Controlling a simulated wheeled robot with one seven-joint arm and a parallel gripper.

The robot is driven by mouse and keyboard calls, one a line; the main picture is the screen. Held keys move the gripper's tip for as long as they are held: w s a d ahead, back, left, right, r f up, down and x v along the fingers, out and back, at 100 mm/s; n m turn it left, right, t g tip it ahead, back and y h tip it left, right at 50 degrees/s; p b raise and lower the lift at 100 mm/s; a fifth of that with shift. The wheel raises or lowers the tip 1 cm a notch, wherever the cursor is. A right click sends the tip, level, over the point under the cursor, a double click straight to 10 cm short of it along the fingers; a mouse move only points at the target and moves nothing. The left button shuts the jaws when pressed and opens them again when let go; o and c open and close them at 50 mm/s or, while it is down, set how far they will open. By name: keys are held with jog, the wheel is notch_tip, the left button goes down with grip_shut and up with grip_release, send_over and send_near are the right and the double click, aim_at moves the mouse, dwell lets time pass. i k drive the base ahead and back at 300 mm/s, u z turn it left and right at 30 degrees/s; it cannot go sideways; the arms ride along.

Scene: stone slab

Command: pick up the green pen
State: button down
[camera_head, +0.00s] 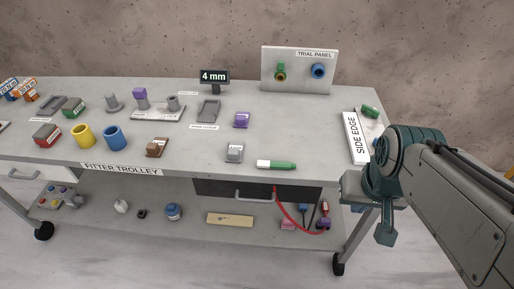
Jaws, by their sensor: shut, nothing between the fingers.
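The green pen (276,165), green with a white end, lies flat near the front edge of the grey trolley top, right of centre. My gripper (386,237) is at the right, off the trolley's front right corner, pointing down. It is shut and empty, apart from the pen and well to its right. The pen is fully in view.
A white SIDE EDGE sign (355,138) and a small green object (370,111) are at the right side. A grey block (235,152) sits left of the pen. The TRIAL PANEL (299,70) stands at the back. The top between pen and panel is clear.

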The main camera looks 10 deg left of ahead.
aim_at(261, 163)
jog(key=u, duration=0.65)
jog(key=i, duration=0.5)
jog(key=u, duration=2.25)
jog(key=i, duration=1.3)
jog(key=z, duration=3.45)
